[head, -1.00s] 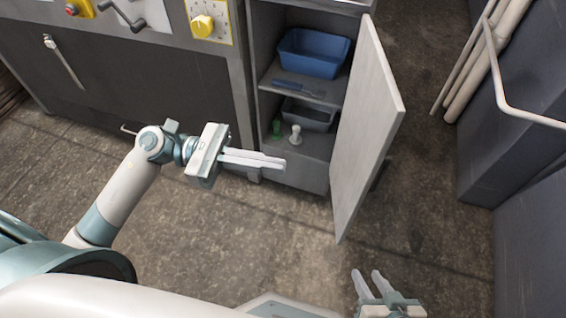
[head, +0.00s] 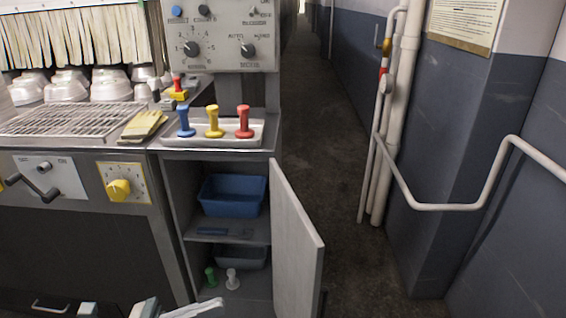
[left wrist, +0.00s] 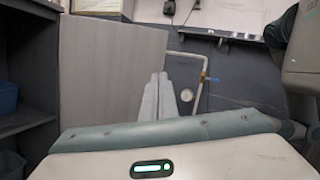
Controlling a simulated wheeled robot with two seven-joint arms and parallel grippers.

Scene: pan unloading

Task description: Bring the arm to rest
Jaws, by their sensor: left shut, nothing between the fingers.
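My left gripper (head: 208,305) shows at the bottom edge of the head view, in front of the open cabinet. Its pale fingers are together and hold nothing. Most of its arm is below the frame. My right gripper is not in view.
The cabinet door (head: 297,245) stands open; it also shows in the left wrist view (left wrist: 110,75). Inside are a blue bin (head: 233,196), a grey bin (head: 242,257), and green (head: 211,277) and white (head: 232,279) pegs. Blue, yellow and red pegs stand in a tray (head: 225,142) on top. A pipe rail (head: 450,207) lines the right wall.

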